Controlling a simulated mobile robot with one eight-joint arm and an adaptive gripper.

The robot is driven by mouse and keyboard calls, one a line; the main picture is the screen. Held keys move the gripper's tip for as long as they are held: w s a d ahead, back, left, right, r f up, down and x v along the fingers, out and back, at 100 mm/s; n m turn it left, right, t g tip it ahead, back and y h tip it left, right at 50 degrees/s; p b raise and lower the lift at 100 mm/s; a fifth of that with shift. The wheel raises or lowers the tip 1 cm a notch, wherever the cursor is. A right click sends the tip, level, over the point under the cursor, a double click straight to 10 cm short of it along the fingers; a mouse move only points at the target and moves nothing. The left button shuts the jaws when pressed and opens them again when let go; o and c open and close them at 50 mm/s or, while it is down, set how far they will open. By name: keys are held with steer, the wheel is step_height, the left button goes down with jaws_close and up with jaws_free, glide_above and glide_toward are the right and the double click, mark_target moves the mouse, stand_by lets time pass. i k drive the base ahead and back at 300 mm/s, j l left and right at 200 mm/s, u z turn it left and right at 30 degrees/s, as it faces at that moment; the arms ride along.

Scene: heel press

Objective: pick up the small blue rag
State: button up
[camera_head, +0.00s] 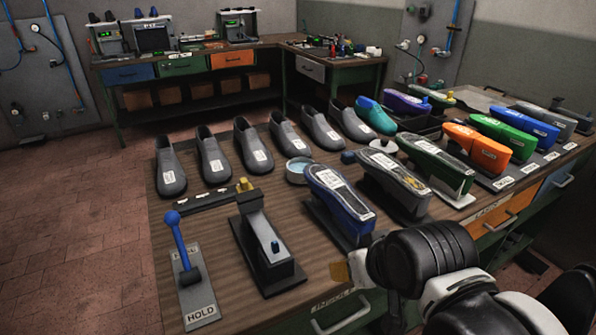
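A small dark blue item (348,157) lies on the wooden bench top, between the grey boots and the row of upturned shoes. It may be the small blue rag, but it is too small to tell cloth from a solid piece. My arm reaches in from the lower right, in front of the bench's near edge. Its dark and white links show, but I cannot make out the fingers of my gripper. The arm is well apart from the small blue item.
Several grey boots (213,156) stand along the back of the bench. A round dish (298,171) sits near the blue item. Shoes on stands, including a blue one (340,205), fill the front. A blue-knobbed lever (180,240) and a black press (264,245) stand at left.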

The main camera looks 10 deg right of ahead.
mark_target(348, 158)
steer(key=i+l, duration=0.15)
steer(key=l, duration=0.2)
steer(key=i+l, duration=0.2)
steer(key=l, duration=0.15)
steer(key=i+l, duration=0.15)
steer(key=l, duration=0.2)
steer(key=i+l+u, duration=0.1)
steer(key=l, duration=0.25)
steer(key=i+l, duration=0.2)
steer(key=l, duration=0.15)
